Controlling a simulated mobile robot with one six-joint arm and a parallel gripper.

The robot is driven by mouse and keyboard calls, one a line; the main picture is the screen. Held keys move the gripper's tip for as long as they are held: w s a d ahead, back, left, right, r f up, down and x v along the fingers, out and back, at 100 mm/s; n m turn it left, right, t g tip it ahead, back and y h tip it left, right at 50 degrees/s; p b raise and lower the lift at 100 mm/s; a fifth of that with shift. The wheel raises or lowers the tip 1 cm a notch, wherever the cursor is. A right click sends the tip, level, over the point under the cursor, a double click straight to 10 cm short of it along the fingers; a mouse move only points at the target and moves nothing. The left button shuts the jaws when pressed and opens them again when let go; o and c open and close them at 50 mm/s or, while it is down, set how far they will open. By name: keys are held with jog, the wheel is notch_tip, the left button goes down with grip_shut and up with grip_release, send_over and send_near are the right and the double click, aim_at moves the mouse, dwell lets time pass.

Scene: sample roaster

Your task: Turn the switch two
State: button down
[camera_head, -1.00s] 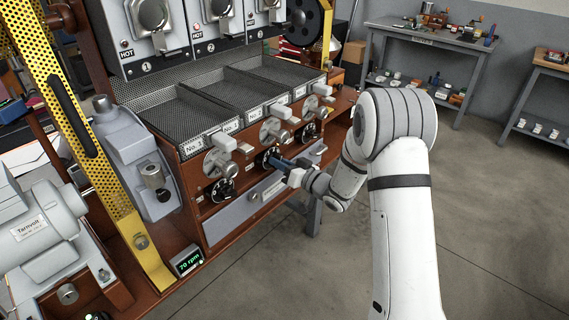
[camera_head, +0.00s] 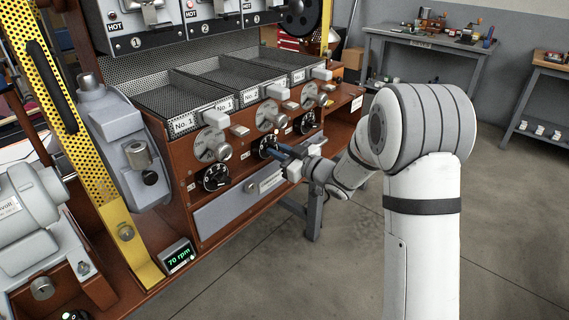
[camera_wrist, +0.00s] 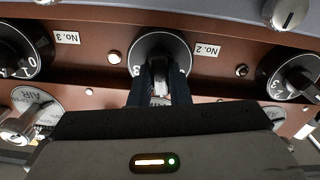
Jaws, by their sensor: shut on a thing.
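Switch two is the middle black dial (camera_head: 263,146) on the brown front panel. In the wrist view the dial (camera_wrist: 158,47) sits beside an upside-down "No. 2" label (camera_wrist: 207,49). My gripper (camera_head: 272,149) reaches it from the right, straight on to the dial. In the wrist view its two dark fingers (camera_wrist: 159,84) are shut on the dial's knob, one on each side. The fingers hide most of the knob and the lower part of the dial, so its pointer setting cannot be read.
Another black dial (camera_head: 214,177) is to the left and one (camera_head: 305,122) to the right. Round metal air dials (camera_head: 212,144) sit above them. A grey drawer (camera_head: 238,204) lies below. Mesh trays (camera_head: 180,97) stand above the panel. Open floor (camera_head: 330,265) lies in front.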

jog(key=n+b, duration=0.3)
jog(key=b, duration=0.1)
jog(key=n+b, duration=0.8)
jog(key=shift+a+b, duration=0.25)
jog(key=shift+b, duration=0.15)
jog(key=c, duration=1.4)
grip_release()
jog(key=shift+o, duration=0.2)
jog(key=shift+f, duration=0.1)
jog(key=shift+d, duration=0.1)
jog(key=p+v, duration=0.1)
jog(key=v, duration=0.6)
jog(key=shift+s+d, duration=0.2)
jog(key=shift+d, duration=0.05)
